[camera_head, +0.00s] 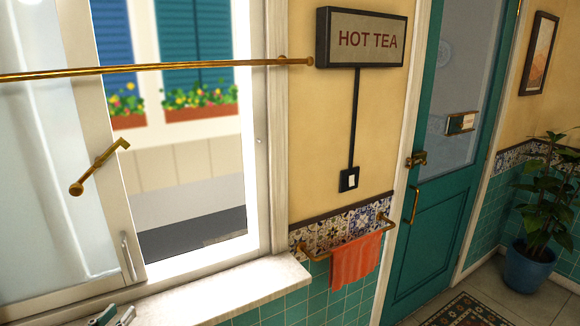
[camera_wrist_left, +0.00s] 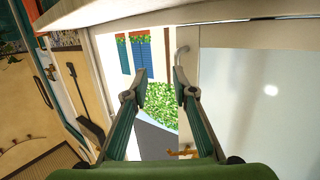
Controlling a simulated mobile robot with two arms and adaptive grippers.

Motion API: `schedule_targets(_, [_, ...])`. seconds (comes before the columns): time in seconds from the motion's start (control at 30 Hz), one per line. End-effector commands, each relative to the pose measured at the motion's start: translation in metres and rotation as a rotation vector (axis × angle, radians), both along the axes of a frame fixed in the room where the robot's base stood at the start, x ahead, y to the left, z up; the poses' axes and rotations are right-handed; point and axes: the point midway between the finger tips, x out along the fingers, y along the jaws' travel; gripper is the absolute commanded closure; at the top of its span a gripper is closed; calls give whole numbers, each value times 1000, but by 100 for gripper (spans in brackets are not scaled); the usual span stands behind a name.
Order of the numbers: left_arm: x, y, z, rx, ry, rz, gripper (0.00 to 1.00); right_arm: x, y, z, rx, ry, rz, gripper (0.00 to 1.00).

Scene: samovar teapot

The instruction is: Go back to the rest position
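My left gripper (camera_head: 115,316) shows only at the bottom left edge of the head view, by the white window sill. In the left wrist view, its two fingers (camera_wrist_left: 160,88) are apart with nothing between them, so it is open. Beyond the fingertips are the window opening and the frosted window sash (camera_wrist_left: 255,85). The sash's pale handle (camera_wrist_left: 181,54) lies just past the fingertips in that view, and I see no grip on it. In the head view the handle (camera_head: 128,256) is on the sash's edge, clear of the gripper. My right gripper is not in view.
The window sill (camera_head: 250,283) runs below the open part of the window. A brass rod (camera_head: 160,68) crosses above. To the right are an orange towel (camera_head: 355,262) on a rail, a teal door (camera_head: 440,215) and a potted plant (camera_head: 535,240).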

Motion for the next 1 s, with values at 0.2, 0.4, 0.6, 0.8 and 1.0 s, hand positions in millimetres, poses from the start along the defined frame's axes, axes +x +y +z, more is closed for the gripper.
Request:
schedule_targets(0.2, [-65, -88, -110, 40, 407, -50, 75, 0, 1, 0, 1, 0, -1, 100])
schedule_targets(0.4, [-141, -147, -161, 84, 721, -86, 75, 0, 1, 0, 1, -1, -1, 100])
schedule_targets(0.6, [-198, -179, -175, 106, 923, -106, 75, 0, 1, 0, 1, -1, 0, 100])
schedule_targets(0.8, [-247, -202, -175, 114, 1081, -120, 75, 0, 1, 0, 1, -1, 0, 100])
schedule_targets(1.0, [-238, -202, -229, 121, 1110, -121, 75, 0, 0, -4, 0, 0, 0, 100])
